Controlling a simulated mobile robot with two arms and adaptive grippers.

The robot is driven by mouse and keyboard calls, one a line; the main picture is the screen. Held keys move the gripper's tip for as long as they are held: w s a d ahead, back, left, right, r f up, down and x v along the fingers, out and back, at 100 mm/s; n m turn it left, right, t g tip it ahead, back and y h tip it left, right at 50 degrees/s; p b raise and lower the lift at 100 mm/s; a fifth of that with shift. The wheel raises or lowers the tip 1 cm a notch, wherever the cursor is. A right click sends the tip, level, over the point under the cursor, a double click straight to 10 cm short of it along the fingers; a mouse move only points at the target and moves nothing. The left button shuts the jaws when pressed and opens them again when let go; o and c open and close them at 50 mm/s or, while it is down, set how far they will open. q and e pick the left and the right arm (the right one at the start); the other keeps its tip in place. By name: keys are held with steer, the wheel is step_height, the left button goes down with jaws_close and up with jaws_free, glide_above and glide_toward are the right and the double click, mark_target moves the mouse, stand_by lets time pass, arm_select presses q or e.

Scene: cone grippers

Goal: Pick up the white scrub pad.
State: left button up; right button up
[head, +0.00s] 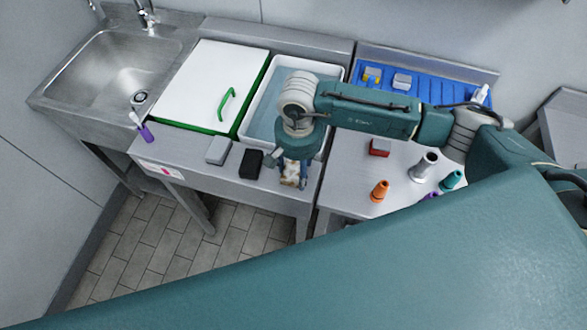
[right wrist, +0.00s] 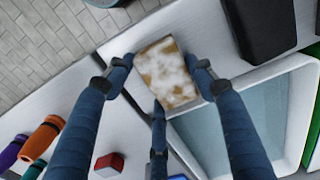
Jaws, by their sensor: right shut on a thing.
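The white scrub pad (right wrist: 163,66) shows in the right wrist view as a white block with tan-brown patches. It sits between the fingers of my right gripper (right wrist: 160,82), which is shut on it. In the head view the pad (head: 290,172) is at the front edge of the metal counter, partly hidden by the fingers of the right gripper (head: 292,178) that reaches down over it. I cannot tell whether the pad touches the counter. My left gripper is not in view.
A black block (head: 250,164) and a grey block (head: 218,150) lie left of the pad. A white tub (head: 259,95) of water stands behind. Right are a red block (head: 379,147), an orange cone (head: 379,191) and a grey cone (head: 424,167). A blue tray (head: 440,93) is at the back.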

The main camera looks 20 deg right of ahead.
mark_target(297, 168)
steer(key=shift+r, duration=0.2)
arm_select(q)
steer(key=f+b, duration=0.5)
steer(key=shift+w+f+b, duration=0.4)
arm_select(e)
step_height(297, 168, up, 20)
steer(key=shift+f, duration=0.15)
steer(key=shift+w+f, duration=0.1)
